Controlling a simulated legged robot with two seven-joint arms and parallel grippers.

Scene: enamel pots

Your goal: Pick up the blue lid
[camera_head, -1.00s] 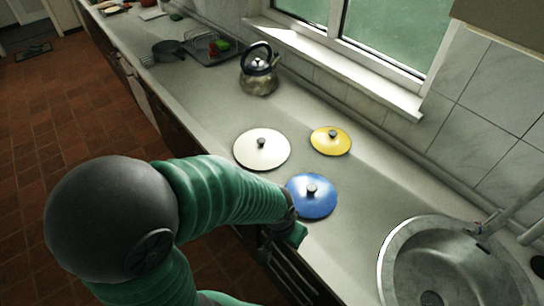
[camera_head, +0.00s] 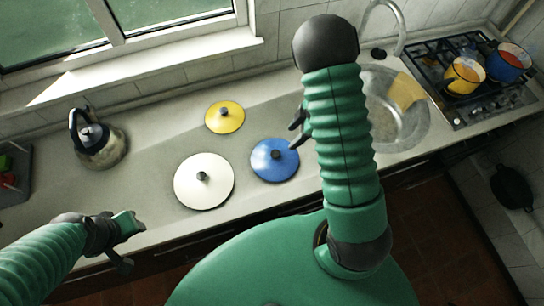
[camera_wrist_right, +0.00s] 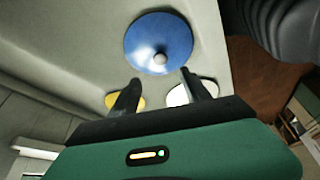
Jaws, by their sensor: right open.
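The blue lid (camera_head: 263,165) lies flat on the counter, its dark knob (camera_head: 276,155) upright in the middle. In the right wrist view the blue lid (camera_wrist_right: 150,30) is just beyond the fingertips, with its knob (camera_wrist_right: 160,59) roughly centred between them. My right gripper (camera_head: 297,128) is beside the lid, towards its upper right in the head view. It is open and empty, its two dark fingers (camera_wrist_right: 159,78) apart and not on the knob. My left gripper (camera_head: 127,240) is at the counter's front edge, lower left, away from the blue lid; its jaw opening is unclear.
A white lid (camera_head: 205,193) lies left of the blue one, and a yellow lid (camera_head: 225,125) lies behind. A kettle (camera_head: 100,150) stands at the left. The sink (camera_head: 410,125) is partly behind my right arm. A stove (camera_head: 450,105) with two pots is at the right.

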